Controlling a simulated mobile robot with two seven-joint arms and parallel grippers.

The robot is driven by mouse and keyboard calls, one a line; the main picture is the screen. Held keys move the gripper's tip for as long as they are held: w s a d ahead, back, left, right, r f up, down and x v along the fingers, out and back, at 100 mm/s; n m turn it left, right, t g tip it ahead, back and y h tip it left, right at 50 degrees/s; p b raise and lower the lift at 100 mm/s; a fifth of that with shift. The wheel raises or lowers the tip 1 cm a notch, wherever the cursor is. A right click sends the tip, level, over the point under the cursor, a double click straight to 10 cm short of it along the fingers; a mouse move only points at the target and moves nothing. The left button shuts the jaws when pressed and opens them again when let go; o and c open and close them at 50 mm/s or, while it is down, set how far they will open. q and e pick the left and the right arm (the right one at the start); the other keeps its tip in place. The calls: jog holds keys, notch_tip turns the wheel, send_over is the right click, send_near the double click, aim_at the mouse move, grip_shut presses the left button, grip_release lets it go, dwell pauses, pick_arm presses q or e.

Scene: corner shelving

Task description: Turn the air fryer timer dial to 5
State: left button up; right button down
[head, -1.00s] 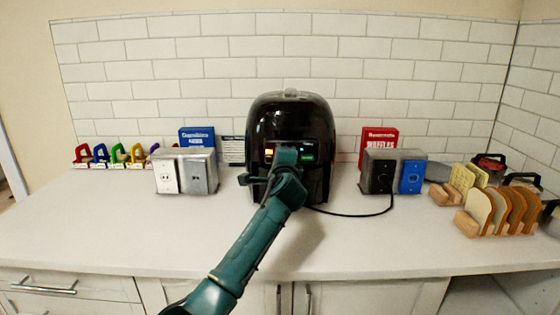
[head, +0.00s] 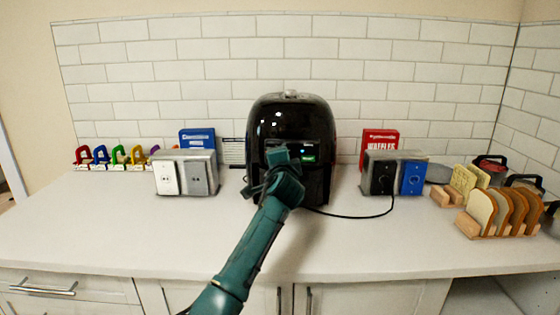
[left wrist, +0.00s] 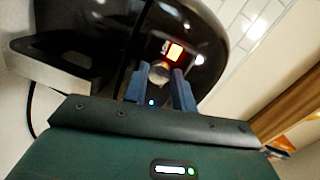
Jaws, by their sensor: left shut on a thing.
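The black air fryer (head: 290,112) stands on the counter against the tiled wall and fills the upper part of the left wrist view (left wrist: 85,28). A small round silver dial (left wrist: 160,70) on its front shows there between the fingertips. My left gripper (left wrist: 159,80) is shut on this dial, one blue finger on each side. The dial's number marks are not readable. My right gripper is not in view.
A silver outlet box (head: 185,176) stands left of the fryer and a black-and-blue one (head: 394,176) right of it. A black cord (head: 350,215) runs between the fryer and the right box. Bread slices (head: 497,212) stand far right. The front counter is clear.

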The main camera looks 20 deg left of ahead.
pick_arm(q)
jog(key=o, duration=1)
jog(key=shift+s, duration=0.1)
jog(key=f+v, duration=0.1)
jog(key=v, duration=1.2)
jog(key=shift+r+b, duration=0.4)
jog(key=shift+r, duration=0.05)
